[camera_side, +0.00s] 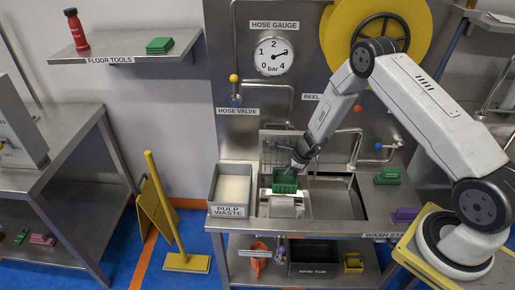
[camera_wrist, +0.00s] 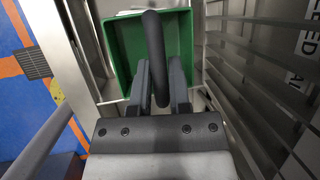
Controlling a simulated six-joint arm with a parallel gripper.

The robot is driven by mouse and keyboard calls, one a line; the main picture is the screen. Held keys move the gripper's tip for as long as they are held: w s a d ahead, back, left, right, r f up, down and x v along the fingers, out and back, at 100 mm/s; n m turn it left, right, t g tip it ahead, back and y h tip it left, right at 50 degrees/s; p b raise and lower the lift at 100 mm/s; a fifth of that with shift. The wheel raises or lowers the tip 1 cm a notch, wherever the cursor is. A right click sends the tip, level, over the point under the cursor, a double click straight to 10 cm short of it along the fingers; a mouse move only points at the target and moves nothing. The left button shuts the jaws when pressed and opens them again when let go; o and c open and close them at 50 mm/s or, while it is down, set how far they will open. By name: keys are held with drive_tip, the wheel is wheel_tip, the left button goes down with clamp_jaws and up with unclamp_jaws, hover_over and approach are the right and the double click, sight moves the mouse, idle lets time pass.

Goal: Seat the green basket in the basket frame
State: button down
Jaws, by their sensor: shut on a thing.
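The green basket (camera_side: 285,185) is at the left part of the steel wash station, under my gripper (camera_side: 296,163). In the wrist view, the green basket (camera_wrist: 122,48) lies open below me, with a dark handle (camera_wrist: 153,40) arching over it. My gripper (camera_wrist: 160,88) is shut on that handle, its fingers on either side. A pale steel fitting, perhaps the basket frame (camera_side: 283,206), shows just below and in front of the basket. I cannot tell whether the basket touches it. The basket's underside is hidden.
A grey pulp waste bin (camera_side: 230,186) stands close left of the basket. An upright slatted rack (camera_side: 275,146) is behind it, and the slats (camera_wrist: 260,75) run along the right in the wrist view. A steel basin (camera_side: 338,203) lies open to the right.

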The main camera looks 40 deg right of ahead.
sight(287, 183)
drive_tip(key=shift+f, duration=3.7)
drive_tip(key=shift+f, duration=0.15)
drive_tip(key=shift+f, duration=1.6)
drive_tip(key=shift+f, duration=2.25)
drive_tip(key=shift+c, duration=2.4)
unclamp_jaws()
drive_tip(key=shift+r, duration=0.1)
